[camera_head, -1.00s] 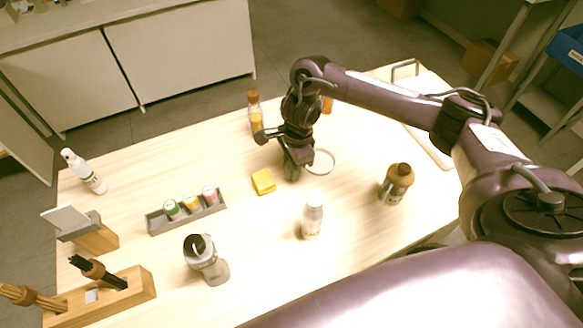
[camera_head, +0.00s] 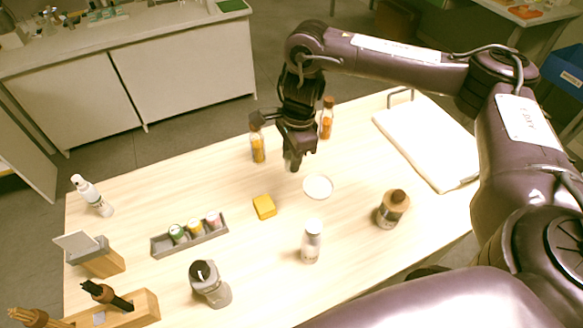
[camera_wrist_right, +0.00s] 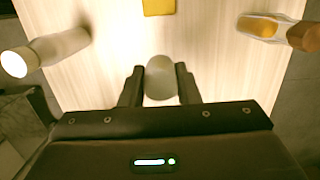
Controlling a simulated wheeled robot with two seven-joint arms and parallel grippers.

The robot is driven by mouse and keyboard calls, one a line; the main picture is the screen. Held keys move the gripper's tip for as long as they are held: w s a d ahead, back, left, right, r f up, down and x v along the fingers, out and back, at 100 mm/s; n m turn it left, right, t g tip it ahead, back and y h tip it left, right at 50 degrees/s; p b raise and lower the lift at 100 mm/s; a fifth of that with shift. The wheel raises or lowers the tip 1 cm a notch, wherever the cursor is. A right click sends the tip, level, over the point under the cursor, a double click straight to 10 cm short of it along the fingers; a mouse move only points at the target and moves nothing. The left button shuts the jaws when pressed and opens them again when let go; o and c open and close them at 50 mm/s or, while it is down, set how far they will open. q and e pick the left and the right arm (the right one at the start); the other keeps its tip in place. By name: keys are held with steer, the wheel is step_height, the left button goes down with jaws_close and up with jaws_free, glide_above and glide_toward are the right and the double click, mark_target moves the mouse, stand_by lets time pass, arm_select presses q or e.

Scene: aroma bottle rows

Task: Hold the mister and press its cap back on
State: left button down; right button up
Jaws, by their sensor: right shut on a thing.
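My right gripper (camera_head: 293,163) is over the back middle of the table, pointing down. In the right wrist view its fingers (camera_wrist_right: 160,88) are shut on a small pale grey, rounded cap (camera_wrist_right: 160,75). The cap is hidden behind the fingers in the head view. A slim white bottle (camera_head: 93,196) with a narrow nozzle-like top stands at the far left, apart from the gripper; it looks like the mister. My left gripper is not in view.
A white dish (camera_head: 318,187), yellow block (camera_head: 264,207), white-capped bottle (camera_head: 312,242) and brown bottle (camera_head: 392,210) stand mid-table. Amber bottles (camera_head: 257,146) are near the gripper. A vial rack (camera_head: 208,239), grey vessel (camera_head: 209,284) and wooden holders (camera_head: 102,263) are left. A white board (camera_head: 425,140) lies right.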

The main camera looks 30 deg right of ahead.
mark_target(289, 155)
steer(key=shift+r+p, duration=0.45)
steer(key=shift+r, duration=2.35)
